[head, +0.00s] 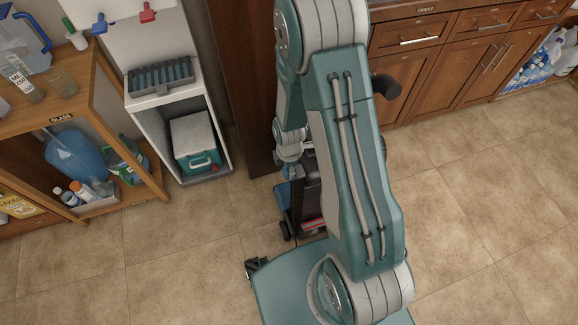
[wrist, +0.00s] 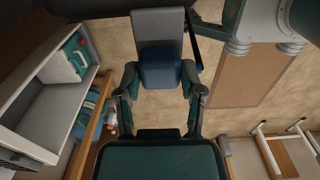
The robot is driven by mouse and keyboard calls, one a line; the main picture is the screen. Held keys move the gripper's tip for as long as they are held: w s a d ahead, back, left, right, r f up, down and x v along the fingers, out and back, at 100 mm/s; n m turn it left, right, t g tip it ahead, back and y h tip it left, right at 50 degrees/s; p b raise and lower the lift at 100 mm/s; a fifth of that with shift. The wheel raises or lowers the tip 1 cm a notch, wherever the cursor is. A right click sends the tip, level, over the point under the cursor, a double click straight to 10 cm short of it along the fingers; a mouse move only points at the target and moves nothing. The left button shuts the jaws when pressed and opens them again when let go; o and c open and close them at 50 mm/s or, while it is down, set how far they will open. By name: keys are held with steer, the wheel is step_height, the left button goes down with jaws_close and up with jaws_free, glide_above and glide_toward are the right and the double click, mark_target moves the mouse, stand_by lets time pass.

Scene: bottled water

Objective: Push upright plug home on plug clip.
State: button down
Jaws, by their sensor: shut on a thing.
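My gripper (wrist: 160,98) is shut with its two fingers on either side of a blue block (wrist: 163,72), which seems to be the plug. A grey flat piece (wrist: 158,24) lies directly beyond the block in the wrist view. In the head view the upright (head: 313,202), dark with blue and red parts, stands on the floor, largely hidden behind my arm. My gripper (head: 290,168) is at the upright's upper left there. I cannot make out the plug clip, nor whether the plug touches it.
A wooden shelf (head: 140,183) with bottles and a white cabinet (head: 219,165) holding a cooler (head: 196,143) stand at the left. Wooden drawers and cupboards (head: 420,85) line the back right. Tiled floor (head: 480,225) is clear at the right.

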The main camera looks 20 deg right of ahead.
steer(key=shift+s+f, duration=0.15)
steer(key=shift+f, duration=0.6)
steer(key=shift+c, duration=0.7)
jaws_free()
steer(key=shift+r, duration=0.1)
steer(key=shift+r, duration=0.2)
step_height(320, 180, up, 11)
steer(key=shift+r, duration=0.15)
steer(key=shift+w, duration=0.2)
